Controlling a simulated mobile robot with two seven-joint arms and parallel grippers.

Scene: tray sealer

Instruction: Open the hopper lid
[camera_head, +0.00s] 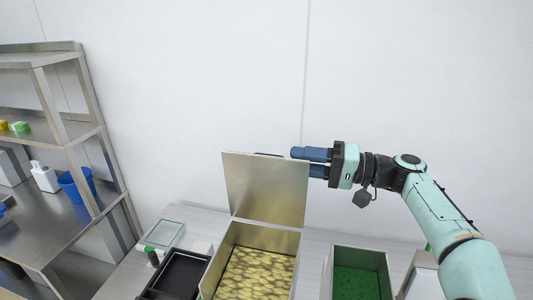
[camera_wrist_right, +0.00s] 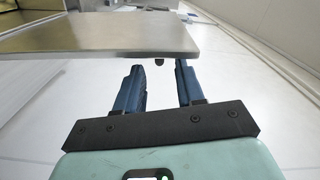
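The hopper lid (camera_head: 265,188), a flat metal plate, stands raised and nearly upright at the back of the hopper (camera_head: 222,262). The hopper is an open metal box with a yellowish, lumpy content. My right gripper (camera_head: 301,161) is at the lid's upper right corner, its blue fingers apart. In the right wrist view the gripper (camera_wrist_right: 160,85) shows a gap between its fingers, with the lid (camera_wrist_right: 100,36) beyond their tips. A small dark piece shows at the lid's edge; whether a finger touches the lid cannot be told. My left gripper is not in view.
A green-filled bin (camera_head: 357,282) stands right of the hopper. A black tray (camera_head: 181,275) and a small scale-like device (camera_head: 165,234) are to its left. A metal shelf (camera_head: 62,135) with a blue bin (camera_head: 77,185) stands at far left. The white wall is close behind the lid.

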